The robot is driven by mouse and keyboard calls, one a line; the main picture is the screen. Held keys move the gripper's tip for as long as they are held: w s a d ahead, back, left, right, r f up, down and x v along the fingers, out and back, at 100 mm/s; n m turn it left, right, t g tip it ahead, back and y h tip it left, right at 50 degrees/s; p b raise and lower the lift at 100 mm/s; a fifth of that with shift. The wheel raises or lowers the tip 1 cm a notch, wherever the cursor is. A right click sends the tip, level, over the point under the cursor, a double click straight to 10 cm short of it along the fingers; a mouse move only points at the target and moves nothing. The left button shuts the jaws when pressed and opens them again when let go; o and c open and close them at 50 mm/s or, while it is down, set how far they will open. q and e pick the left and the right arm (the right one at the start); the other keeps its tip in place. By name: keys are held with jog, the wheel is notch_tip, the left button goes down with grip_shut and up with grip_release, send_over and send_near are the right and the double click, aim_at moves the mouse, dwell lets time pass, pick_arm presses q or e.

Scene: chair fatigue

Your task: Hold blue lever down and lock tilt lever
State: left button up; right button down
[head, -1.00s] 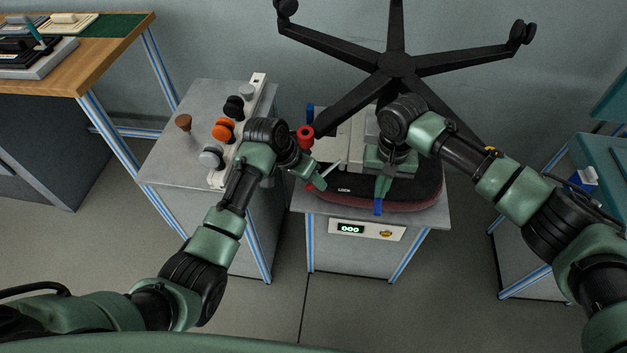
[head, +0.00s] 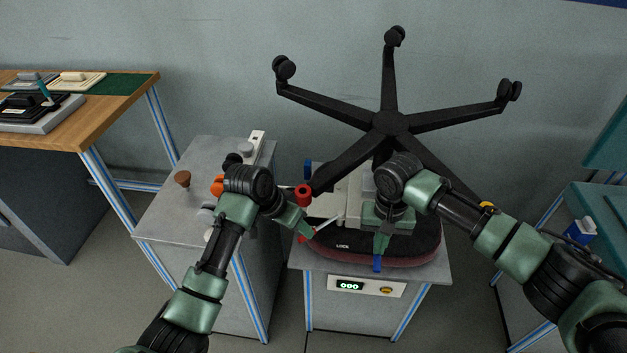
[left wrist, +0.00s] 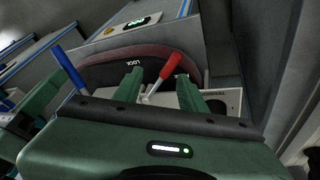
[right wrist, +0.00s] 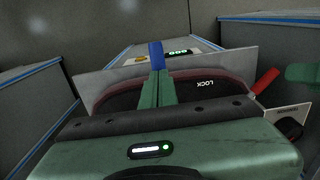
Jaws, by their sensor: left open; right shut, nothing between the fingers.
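The blue lever (head: 377,264) sticks out at the front of the upturned chair seat (head: 408,250). My right gripper (head: 381,250) is shut with nothing between its fingers. Its tips are at the blue lever's inner end, and in the right wrist view the lever (right wrist: 156,55) shows just beyond them; contact is hard to tell. The tilt lever has a pale shaft and a red grip (left wrist: 169,66). My left gripper (left wrist: 158,84) is open, with the tilt lever between its fingers in the left wrist view, not clasped. A LOCK label (head: 342,246) is on the seat beside it.
The chair's black five-star base (head: 391,123) rises behind my grippers. A red knob (head: 303,191) is close to my left wrist. A grey cabinet with knobs (head: 165,215) stands left. The fixture's front panel (head: 366,286) has a lit display.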

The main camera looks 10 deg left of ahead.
pick_arm(q)
jog(key=w+a+f+t+y, duration=0.2)
jog(key=w+a+f+t, duration=0.1)
jog(key=a+f, duration=0.25)
jog(key=m+t+h, duration=0.5)
jog(key=m+t, duration=0.3)
jog(key=m, duration=0.3)
send_near(302, 240)
jog(key=x, duration=1.2)
jog(key=shift+f, duration=0.1)
grip_shut()
jog(key=shift+a, duration=0.1)
